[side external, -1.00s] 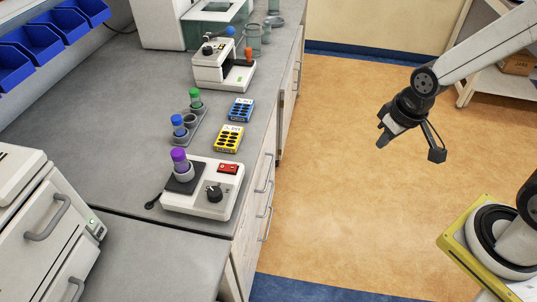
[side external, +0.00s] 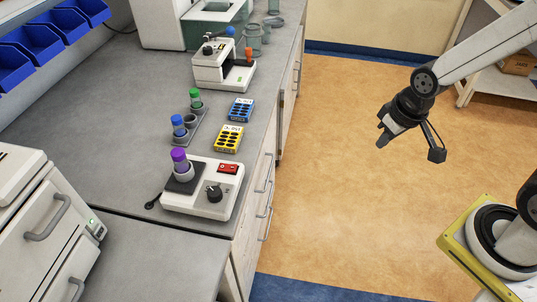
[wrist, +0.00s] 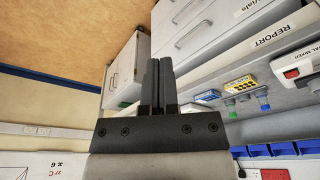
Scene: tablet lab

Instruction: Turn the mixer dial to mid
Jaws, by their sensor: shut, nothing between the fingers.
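The mixer (side external: 229,198) is a white box near the front edge of the grey bench. Its black dial (side external: 214,194) sits on the top at the right, below a red rocker switch (side external: 228,168). A purple-capped tube (side external: 180,161) stands in a holder on the mixer's dark pad. I cannot read the dial's setting. In the wrist view, part of the mixer (wrist: 296,68) shows at the right edge; its dial is out of frame there. My gripper (side external: 382,141) is over the floor, well right of the bench and apart from the mixer. Its fingers (wrist: 159,82) are together and empty.
A rack (side external: 183,130) with green- and blue-capped tubes, a blue blister pack (side external: 240,109) and a yellow one (side external: 228,138) lie behind the mixer. A second white device (side external: 222,66) stands farther back. The floor (side external: 340,200) between bench and gripper is clear.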

